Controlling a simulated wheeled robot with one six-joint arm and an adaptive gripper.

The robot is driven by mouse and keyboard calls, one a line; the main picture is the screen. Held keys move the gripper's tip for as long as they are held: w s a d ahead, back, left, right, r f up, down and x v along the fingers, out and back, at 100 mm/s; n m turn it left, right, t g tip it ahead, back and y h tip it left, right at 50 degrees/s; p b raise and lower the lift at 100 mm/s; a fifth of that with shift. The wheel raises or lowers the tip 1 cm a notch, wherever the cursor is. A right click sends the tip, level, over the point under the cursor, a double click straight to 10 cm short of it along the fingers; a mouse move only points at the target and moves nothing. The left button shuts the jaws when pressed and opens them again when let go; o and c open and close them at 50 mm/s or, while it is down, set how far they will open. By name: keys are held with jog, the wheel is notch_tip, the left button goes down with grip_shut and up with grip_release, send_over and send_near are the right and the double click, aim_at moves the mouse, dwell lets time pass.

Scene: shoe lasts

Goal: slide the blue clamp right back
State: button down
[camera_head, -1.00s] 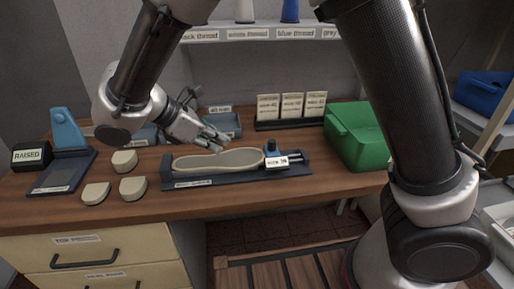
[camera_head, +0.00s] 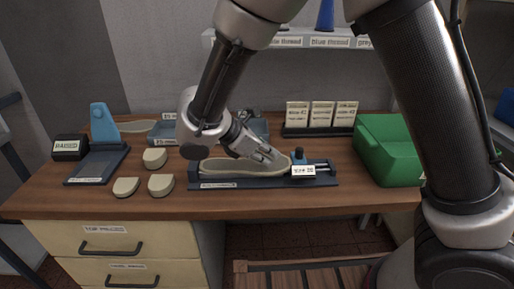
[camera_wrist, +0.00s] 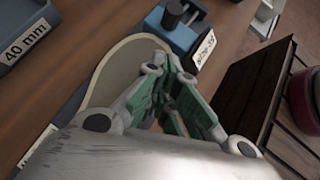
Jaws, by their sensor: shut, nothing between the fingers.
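The blue clamp (camera_head: 298,156) stands at the right end of the dark blue fixture (camera_head: 215,186), by a white size label. It also shows in the wrist view (camera_wrist: 178,32), top centre. A beige sole-shaped last (camera_head: 235,168) lies in the fixture, its right end close against the clamp; I cannot tell whether they touch. My gripper (camera_head: 279,160) is shut and empty, low over the right part of the last, just left of the clamp. In the wrist view my gripper (camera_wrist: 170,95) hides part of the last (camera_wrist: 118,65).
Several beige pieces (camera_head: 160,186) lie left of the fixture, near a blue stand (camera_head: 103,122) and the RAISED sign (camera_head: 69,147). A green box (camera_head: 385,150) stands to the right. Cards (camera_head: 321,114) stand behind. Bare wood lies in front of the fixture.

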aim_at(293, 160)
jog(key=d, duration=0.1)
jog(key=w+d, duration=0.1)
jog(key=d+f, duration=0.1)
jog(key=shift+w+d+f, duration=0.1)
jog(key=shift+w+d, duration=0.15)
jog(key=shift+d, duration=0.15)
jog(key=shift+w+d, duration=0.25)
jog(key=shift+d, duration=0.25)
